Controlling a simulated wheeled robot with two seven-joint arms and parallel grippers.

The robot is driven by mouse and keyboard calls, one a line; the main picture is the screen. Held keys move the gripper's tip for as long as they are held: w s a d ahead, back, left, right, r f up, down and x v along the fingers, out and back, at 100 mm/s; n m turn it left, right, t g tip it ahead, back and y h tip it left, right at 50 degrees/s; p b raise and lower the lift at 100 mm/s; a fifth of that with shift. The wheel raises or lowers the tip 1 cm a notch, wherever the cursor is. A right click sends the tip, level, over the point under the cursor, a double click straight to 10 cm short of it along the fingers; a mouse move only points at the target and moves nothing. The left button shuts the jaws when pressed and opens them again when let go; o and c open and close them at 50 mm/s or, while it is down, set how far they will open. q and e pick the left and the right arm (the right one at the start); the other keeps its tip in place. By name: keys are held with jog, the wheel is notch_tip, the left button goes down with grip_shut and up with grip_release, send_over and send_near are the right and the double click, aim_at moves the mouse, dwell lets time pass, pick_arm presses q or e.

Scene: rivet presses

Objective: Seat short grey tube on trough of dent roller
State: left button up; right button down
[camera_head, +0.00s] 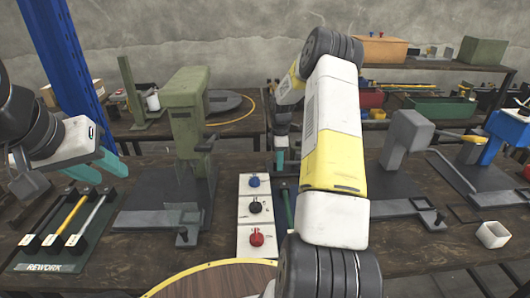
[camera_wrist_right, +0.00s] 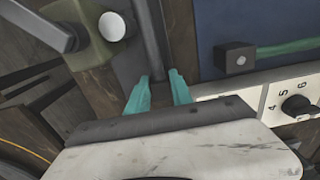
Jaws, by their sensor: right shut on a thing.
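My right gripper (camera_wrist_right: 160,88) has its teal fingers closed about a grey tube (camera_wrist_right: 150,40), which shows as a grey bar running up from between them in the right wrist view. In the head view my own arm hides most of this gripper and the tube. My left gripper (camera_head: 94,170) is open and empty over the rework stand at the left. I cannot tell for sure which station is the dent roller, and no trough shows clearly. A green bar on a dark plate (camera_head: 280,184) lies partly behind my right arm; its black end block (camera_wrist_right: 236,58) shows in the wrist view.
A green press (camera_head: 187,120) stands left of the white control panel (camera_head: 257,184) with blue, black and red knobs.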

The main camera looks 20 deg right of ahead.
jog(key=shift+f, duration=0.65)
dwell(0.4)
jog(key=c, duration=1.1)
grip_release()
jog(key=shift+o, duration=0.2)
